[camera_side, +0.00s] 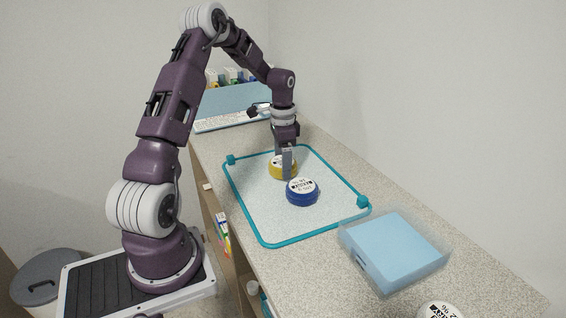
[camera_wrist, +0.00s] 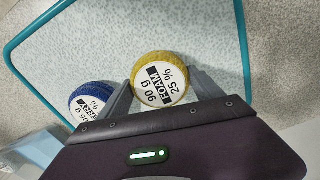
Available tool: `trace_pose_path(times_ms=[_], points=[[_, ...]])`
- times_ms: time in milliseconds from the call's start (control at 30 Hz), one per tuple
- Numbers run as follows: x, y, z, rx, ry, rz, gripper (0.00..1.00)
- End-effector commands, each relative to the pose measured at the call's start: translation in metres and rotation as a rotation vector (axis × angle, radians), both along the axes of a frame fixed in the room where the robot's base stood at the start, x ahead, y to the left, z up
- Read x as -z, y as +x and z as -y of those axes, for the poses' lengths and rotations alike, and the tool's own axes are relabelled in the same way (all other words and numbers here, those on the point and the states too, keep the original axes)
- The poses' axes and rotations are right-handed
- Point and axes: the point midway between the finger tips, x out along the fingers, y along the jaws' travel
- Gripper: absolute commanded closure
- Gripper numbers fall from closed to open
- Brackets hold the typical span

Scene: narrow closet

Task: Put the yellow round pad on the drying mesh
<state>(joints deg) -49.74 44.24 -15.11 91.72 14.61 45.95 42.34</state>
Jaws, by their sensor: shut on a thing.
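The yellow round pad (camera_wrist: 160,79) has a white top with black print. In the side view the yellow pad (camera_side: 278,170) is at the drying mesh, partly hidden by a finger. My gripper (camera_side: 284,172) is shut on the yellow pad, and its fingers lie on both sides of the pad in the wrist view (camera_wrist: 165,88). The drying mesh (camera_side: 262,215) is a pale sheet with a teal frame, lying on the counter. I cannot tell whether the pad touches the mesh. A blue round pad (camera_side: 302,192) sits on the mesh, close beside the yellow one.
A translucent light-blue box (camera_side: 395,248) stands on the counter right of the mesh. Another white-topped round pad (camera_side: 440,310) is at the bottom edge. A light-blue bin with bottles (camera_side: 232,100) is at the back. The mesh's near part is clear. A wall borders the right.

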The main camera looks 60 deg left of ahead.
Motion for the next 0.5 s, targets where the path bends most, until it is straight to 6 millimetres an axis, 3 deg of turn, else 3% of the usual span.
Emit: trace_pose_path(times_ms=[267, 300, 400, 500], points=[[0.0021, 0.0002, 0.0000, 0.001, 0.000, 0.000, 0.67], [0.0027, 0.0001, 0.0000, 0.001, 0.000, 0.000, 0.21], [0.0024, 0.0001, 0.0000, 0.001, 0.000, 0.000, 0.03], [0.0023, 0.0001, 0.0000, 0.001, 0.000, 0.000, 0.03]])
